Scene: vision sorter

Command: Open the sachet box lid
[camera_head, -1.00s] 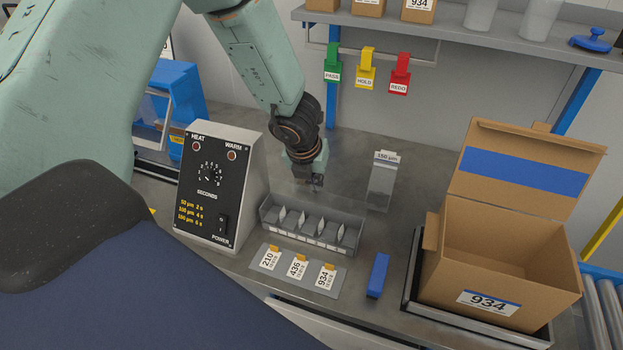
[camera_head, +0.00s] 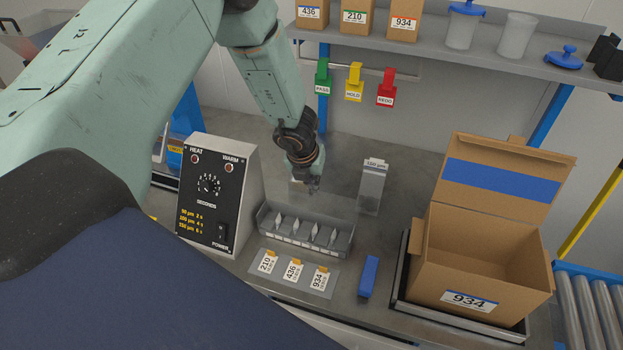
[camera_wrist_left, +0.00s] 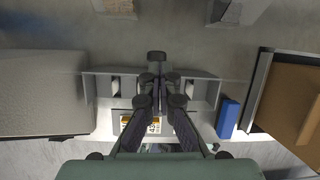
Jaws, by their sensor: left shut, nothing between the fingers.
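The sachet box (camera_head: 348,240) is a small grey open-fronted tray with several upright pale sachets (camera_head: 295,228) between dividers. A faint clear panel seems to rise at its back edge, but I cannot tell the lid's exact position. My left gripper (camera_head: 314,187) is shut and empty, pointing down just above and behind the box. In the left wrist view the gripper (camera_wrist_left: 157,58) hides the middle of the box (camera_wrist_left: 205,74). Contact with the lid cannot be made out. My right gripper is not in view.
A heat timer unit (camera_head: 215,195) stands left of the box. A labelled clear pouch holder (camera_head: 371,188) stands behind right. A label card (camera_head: 292,272) and blue block (camera_head: 369,277) lie in front. An open carton (camera_head: 470,262) is at right, below a shelf (camera_head: 450,50).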

